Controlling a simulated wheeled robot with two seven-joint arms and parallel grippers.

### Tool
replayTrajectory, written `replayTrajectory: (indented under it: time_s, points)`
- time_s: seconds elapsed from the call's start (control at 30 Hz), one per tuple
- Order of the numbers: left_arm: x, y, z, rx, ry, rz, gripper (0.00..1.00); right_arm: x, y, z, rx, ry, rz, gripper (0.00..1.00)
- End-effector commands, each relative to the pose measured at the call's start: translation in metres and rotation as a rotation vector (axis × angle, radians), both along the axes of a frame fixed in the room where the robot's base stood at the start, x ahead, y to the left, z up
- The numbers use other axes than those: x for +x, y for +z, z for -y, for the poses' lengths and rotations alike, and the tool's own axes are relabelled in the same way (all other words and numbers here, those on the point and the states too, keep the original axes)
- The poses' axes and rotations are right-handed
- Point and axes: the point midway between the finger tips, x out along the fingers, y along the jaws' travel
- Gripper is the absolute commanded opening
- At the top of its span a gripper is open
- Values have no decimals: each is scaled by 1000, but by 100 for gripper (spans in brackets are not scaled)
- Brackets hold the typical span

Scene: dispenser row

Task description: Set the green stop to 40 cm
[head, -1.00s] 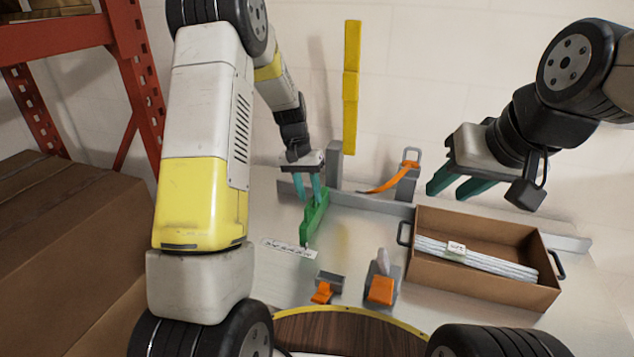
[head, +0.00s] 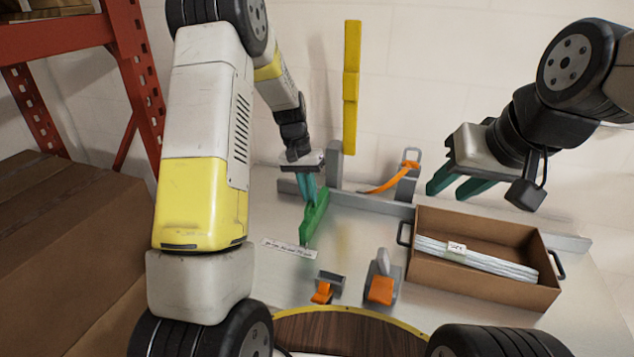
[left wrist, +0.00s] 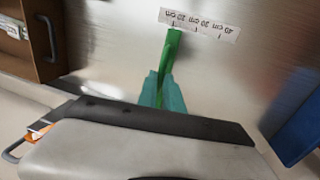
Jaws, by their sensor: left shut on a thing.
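The green stop (head: 314,220) stands on the metal table at the back rail. My left gripper (head: 318,198) is shut on its upper part; in the left wrist view the teal fingers (left wrist: 162,92) close around the stop (left wrist: 170,52). A white scale strip (head: 289,249) lies in front of it. In the left wrist view the strip (left wrist: 200,24) appears upside down with 20, 30 and 40 cm marks, and the stop's tip is beside the 20 cm mark. My right gripper (head: 458,186) is open and empty above the table's back right.
A brown box (head: 480,284) with white strips stands at the right. A yellow upright bar (head: 351,90) rises behind the rail. Bare table lies around the scale strip.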

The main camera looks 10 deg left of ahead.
Motion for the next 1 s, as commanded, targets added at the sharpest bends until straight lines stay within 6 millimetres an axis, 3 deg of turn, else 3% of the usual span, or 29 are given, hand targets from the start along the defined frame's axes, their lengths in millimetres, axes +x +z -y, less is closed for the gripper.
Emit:
replayTrajectory:
  time_s: [0.73,0.87,1.0]
  points:
    - [1,1,-3,-1,2,3,0,0,0,0,0,0,0,36]
    - [6,1,-24,0,6,4,0,0,0,0,0,0,0,36]
    - [13,1,-61,2,9,5,0,0,0,0,0,0,0,36]
